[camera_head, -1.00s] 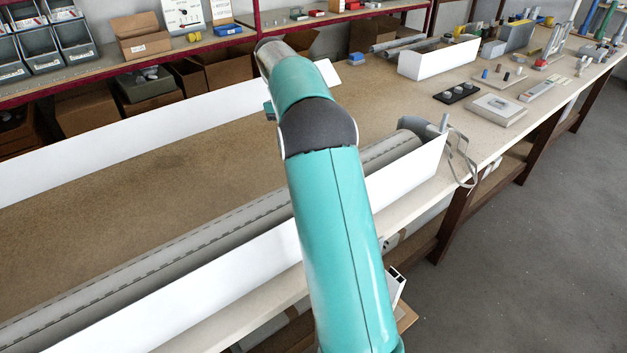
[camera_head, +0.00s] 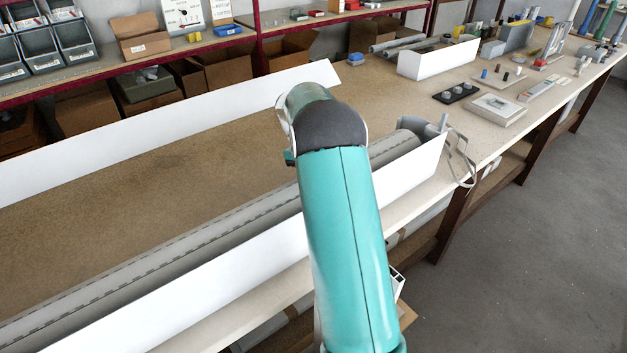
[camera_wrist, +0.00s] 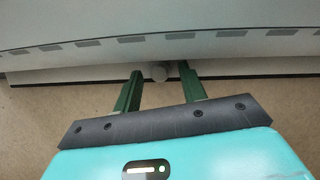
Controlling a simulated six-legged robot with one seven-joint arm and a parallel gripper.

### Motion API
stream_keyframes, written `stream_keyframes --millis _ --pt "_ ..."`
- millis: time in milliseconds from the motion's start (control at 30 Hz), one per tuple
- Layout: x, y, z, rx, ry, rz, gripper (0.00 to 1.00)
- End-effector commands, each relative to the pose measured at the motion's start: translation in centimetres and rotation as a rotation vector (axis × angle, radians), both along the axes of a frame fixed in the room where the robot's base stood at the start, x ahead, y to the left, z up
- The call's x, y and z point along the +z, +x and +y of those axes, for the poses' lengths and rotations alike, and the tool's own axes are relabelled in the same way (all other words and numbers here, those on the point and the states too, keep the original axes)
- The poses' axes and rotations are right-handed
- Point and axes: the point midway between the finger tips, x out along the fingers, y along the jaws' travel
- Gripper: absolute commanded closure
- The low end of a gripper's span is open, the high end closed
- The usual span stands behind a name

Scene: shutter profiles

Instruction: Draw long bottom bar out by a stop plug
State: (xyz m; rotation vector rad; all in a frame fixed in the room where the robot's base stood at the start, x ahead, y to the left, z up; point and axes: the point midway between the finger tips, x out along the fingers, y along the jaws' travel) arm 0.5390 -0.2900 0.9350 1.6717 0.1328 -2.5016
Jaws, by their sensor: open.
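In the wrist view, the long bottom bar (camera_wrist: 85,74) runs across the picture as a pale strip along the lower edge of the grey slotted shutter curtain (camera_wrist: 150,20). A round grey stop plug (camera_wrist: 159,73) stands out from the bar. My gripper (camera_wrist: 160,71) is open, with one green finger on each side of the plug. I see a gap on both sides, and the plug is not gripped. In the head view, the rolled shutter (camera_head: 180,255) lies lengthwise on the bench; my arm hides the gripper there.
A long white panel (camera_head: 230,265) stands along the front of the roll, another (camera_head: 150,125) behind it. Brown bench surface (camera_head: 130,190) lies clear between. A white box (camera_head: 437,60) and small parts stand at the right. Red-edged shelving with bins (camera_head: 75,40) is behind.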

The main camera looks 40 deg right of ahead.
Motion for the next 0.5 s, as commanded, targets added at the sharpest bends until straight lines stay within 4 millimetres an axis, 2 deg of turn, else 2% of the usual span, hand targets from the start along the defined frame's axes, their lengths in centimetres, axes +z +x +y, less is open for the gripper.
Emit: stream_keyframes --millis 133,400,500 --pt "-1.08 -0.45 -0.03 0.001 0.001 0.0 0.58" --pt "-1.27 -0.52 -0.03 0.001 0.0 0.0 0.58" --pt "-1.26 -0.51 -0.03 0.001 0.0 0.0 0.76"
